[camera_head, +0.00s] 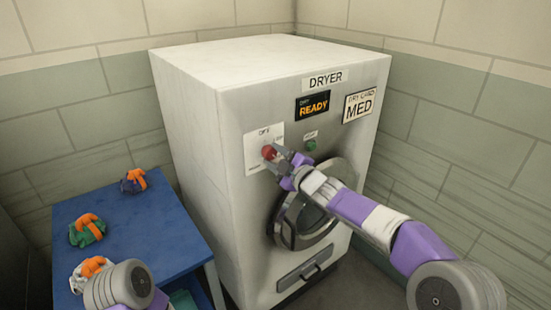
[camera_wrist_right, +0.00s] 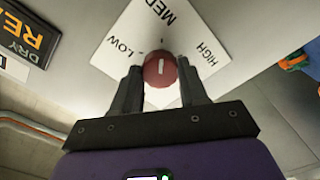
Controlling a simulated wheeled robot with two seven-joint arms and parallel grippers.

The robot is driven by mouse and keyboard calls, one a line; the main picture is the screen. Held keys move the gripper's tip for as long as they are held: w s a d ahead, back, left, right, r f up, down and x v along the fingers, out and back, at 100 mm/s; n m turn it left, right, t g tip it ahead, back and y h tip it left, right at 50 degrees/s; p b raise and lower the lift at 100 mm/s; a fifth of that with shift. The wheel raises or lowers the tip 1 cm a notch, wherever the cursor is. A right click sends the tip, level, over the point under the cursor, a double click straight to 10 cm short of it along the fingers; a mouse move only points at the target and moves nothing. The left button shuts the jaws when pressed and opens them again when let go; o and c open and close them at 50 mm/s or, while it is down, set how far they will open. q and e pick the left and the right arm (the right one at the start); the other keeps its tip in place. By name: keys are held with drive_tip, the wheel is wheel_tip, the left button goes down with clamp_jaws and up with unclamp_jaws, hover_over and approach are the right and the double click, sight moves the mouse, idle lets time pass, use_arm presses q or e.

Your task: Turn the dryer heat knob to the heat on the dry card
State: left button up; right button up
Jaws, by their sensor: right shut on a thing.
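The dryer (camera_head: 185,110) stands against the wall. Its red heat knob (camera_head: 269,152) sits on a white dial plate (camera_head: 251,150) on the upper front. In the right wrist view the knob (camera_wrist_right: 160,70) has a white mark along the line toward MED; which end points is unclear. LOW is left, MED top and HIGH right there; the plate's near part is hidden. My right gripper (camera_head: 276,157) is shut on the knob, with a finger on either side. The dry card (camera_head: 359,105) reads MED. My left arm shows at bottom left, its gripper out of view.
A display (camera_head: 312,105) reads READY, and a green button (camera_head: 311,145) sits below it. The round door (camera_head: 303,222) is partly behind my right arm. A blue table (camera_head: 150,230) at left holds several colored bundles (camera_head: 86,230).

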drive_tip(key=o, duration=1.1)
drive_tip(key=shift+c, duration=0.2)
drive_tip(key=v, duration=0.7)
drive_tip(key=shift+s+d, duration=0.2)
drive_tip(key=shift+s, duration=0.05)
